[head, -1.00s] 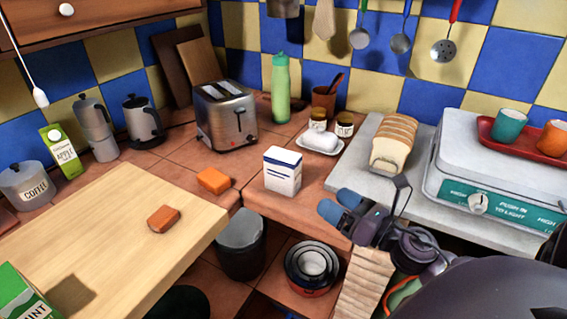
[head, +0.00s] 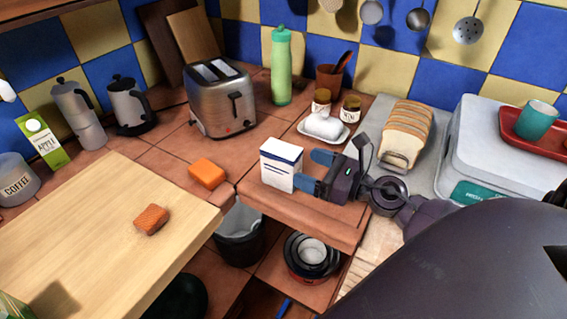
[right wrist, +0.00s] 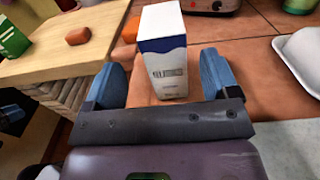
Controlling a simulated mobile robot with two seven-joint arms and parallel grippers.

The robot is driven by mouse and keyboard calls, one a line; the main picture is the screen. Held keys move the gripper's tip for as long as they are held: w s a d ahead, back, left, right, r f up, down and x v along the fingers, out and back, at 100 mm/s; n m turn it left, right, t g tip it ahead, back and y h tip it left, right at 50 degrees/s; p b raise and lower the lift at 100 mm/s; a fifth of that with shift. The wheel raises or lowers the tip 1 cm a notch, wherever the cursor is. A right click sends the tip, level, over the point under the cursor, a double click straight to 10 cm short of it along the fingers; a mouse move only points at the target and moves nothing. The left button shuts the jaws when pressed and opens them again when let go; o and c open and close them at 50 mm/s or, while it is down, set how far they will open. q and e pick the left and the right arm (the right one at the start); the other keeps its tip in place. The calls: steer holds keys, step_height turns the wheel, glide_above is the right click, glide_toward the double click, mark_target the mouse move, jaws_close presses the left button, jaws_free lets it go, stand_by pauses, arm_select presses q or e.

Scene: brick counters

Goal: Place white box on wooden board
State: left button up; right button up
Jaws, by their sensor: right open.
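The white box (head: 281,165), with a dark blue top band, stands upright on the tiled counter near its front edge. My right gripper (head: 312,170) is open at the box's right, fingers pointing at it. In the right wrist view the box (right wrist: 163,60) stands between and just beyond the two blue fingers; contact cannot be told. The pale wooden board (head: 75,215) lies flat at the left, with an orange-brown block (head: 152,219) on it.
An orange block (head: 207,174) lies on the tiles between box and board. A toaster (head: 221,100), green bottle (head: 281,68) and white dish (head: 323,130) with jars stand behind. A gap with a bin (head: 240,235) lies below the counter edge. Much of the board is bare.

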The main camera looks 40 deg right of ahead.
mark_target(298, 164)
steer(key=shift+x, duration=0.8)
steer(key=x, duration=0.2)
steer(key=p+x, duration=0.1)
steer(key=x, duration=0.1)
steer(key=shift+w+d, duration=0.1)
steer(key=shift+d, duration=0.15)
steer(key=shift+w+a+f, duration=0.15)
steer(key=shift+w+f, duration=0.05)
steer(key=shift+w, duration=0.05)
